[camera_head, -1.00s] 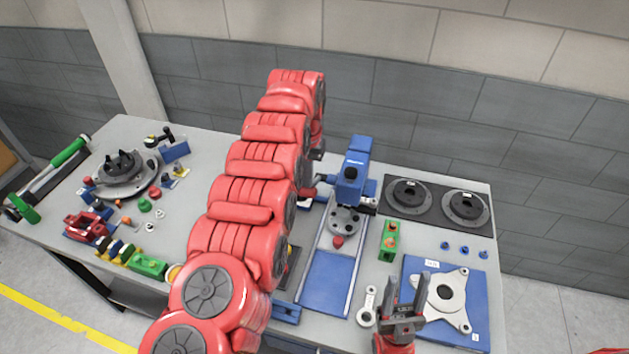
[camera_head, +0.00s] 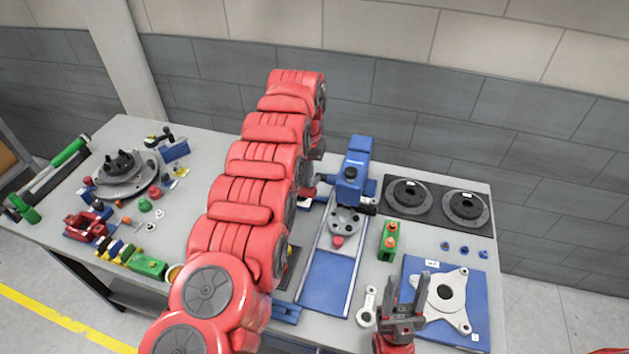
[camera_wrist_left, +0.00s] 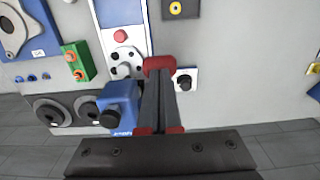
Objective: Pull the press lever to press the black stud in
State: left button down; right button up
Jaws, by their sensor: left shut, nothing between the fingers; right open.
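The blue press (camera_head: 353,182) stands at the back middle of the table, with a round grey holed plate (camera_head: 346,221) in front of it. I cannot tell which part is the stud. My left arm covers the area left of the press. In the left wrist view my left gripper (camera_wrist_left: 158,66) is shut and empty beside the press, near a black knob on a white plate (camera_wrist_left: 185,82). My right gripper (camera_head: 407,281) is open and empty at the front right.
A blue board with a white bracket (camera_head: 462,322) lies right of my right gripper. A dark mat with two round parts (camera_head: 437,185) is at back right.

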pick_arm(q)
jog(key=shift+f, duration=0.3)
jog(key=shift+f+b, duration=0.2)
jog(key=shift+b, duration=0.15)
jog(key=shift+s+f+b, duration=0.25)
jog(key=shift+f+b, duration=0.35)
jog(key=shift+b, duration=0.45)
jog(key=shift+a, duration=0.1)
